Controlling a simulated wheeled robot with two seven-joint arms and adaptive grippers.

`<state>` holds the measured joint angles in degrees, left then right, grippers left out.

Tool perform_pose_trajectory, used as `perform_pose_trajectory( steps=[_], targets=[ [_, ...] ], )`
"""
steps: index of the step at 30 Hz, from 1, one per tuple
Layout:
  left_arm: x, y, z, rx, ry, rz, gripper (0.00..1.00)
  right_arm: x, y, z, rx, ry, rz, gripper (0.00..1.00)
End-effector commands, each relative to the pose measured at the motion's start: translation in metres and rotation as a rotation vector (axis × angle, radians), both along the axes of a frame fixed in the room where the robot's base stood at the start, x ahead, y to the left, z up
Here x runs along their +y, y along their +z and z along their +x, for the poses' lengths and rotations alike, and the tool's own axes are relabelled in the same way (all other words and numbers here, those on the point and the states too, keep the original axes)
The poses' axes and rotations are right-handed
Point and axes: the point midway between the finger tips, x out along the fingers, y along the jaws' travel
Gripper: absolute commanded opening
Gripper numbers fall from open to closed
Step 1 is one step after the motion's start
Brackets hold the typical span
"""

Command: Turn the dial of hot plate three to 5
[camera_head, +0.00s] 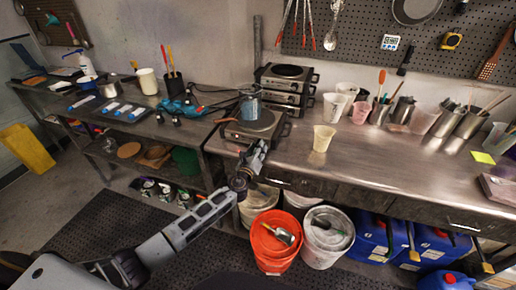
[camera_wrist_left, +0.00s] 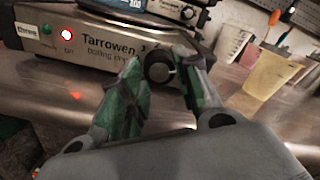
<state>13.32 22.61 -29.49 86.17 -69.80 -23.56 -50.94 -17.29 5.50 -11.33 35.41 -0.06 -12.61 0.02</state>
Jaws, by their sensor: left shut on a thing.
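A hot plate (camera_head: 262,127) with a steel body and a round dark top stands near the left end of the steel bench. In the left wrist view its front (camera_wrist_left: 98,40) carries a lit red light (camera_wrist_left: 67,35), the lettering "Tarrowen" and a small white tag (camera_wrist_left: 27,30) that I cannot read surely. Its black dial (camera_wrist_left: 158,68) sits between the green-padded fingers of my left gripper (camera_wrist_left: 160,82). The gripper is shut on the dial. It also shows in the head view (camera_head: 255,155) at the plate's front. The dial's setting cannot be read. My right gripper is not in view.
A blue-grey pot (camera_head: 249,106) stands on the hot plate. Stacked hot plates (camera_head: 287,85) stand behind it. A cream cup (camera_head: 323,138) stands to the right, also visible in the wrist view (camera_wrist_left: 271,74). Orange (camera_head: 275,245) and white (camera_head: 327,240) buckets stand below the bench. The bench front right is clear.

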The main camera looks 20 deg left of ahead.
Motion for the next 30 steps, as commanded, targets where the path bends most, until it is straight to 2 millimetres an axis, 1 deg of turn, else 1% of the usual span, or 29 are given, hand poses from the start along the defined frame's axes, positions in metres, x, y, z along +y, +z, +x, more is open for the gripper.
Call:
perform_pose_trajectory(
  steps=[1,6,9,12,19,30],
  targets=[
    [-0.001,-0.001,-0.001,0.003,-0.003,0.044,0.08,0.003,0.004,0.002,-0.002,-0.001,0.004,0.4],
    [0.0,-0.001,-0.001,-0.001,-0.003,0.187,0.08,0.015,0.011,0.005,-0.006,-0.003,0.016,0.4],
    [0.0,-0.001,-0.001,-0.004,-0.002,0.255,0.08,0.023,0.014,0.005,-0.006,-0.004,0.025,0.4],
    [0.0,-0.001,-0.001,-0.006,-0.002,0.31,0.08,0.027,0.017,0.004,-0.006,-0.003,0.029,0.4],
    [0.0,-0.003,-0.001,-0.008,-0.003,0.378,0.08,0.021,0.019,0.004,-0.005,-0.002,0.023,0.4],
    [0.0,-0.004,-0.001,-0.009,-0.002,0.391,0.08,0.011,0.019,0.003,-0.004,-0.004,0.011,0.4]
  ],
)
